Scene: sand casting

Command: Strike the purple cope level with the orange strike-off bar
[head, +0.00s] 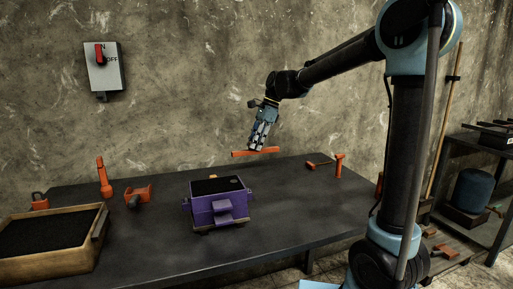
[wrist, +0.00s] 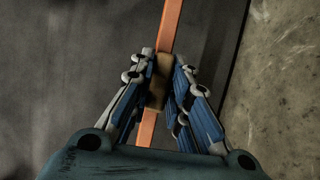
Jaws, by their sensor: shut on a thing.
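The purple cope (head: 216,206) stands upright on the dark table, with black sand showing at its top. My gripper (head: 257,149) is shut on the orange strike-off bar (head: 242,154) and holds it above the table, behind and to the right of the cope. The bar is apart from the cope and looks roughly level. In the wrist view my gripper (wrist: 162,85) grips the bar (wrist: 172,25) by a brown middle part between its fingers. The cope is not in the wrist view.
A wooden box of black sand (head: 60,262) sits at the table's left. Orange tools, including an upright one (head: 104,180) and a block-like one (head: 138,195), stand behind it. An orange hammer-like tool (head: 338,165) is at the back right. The table (head: 300,220) is clear right of the cope.

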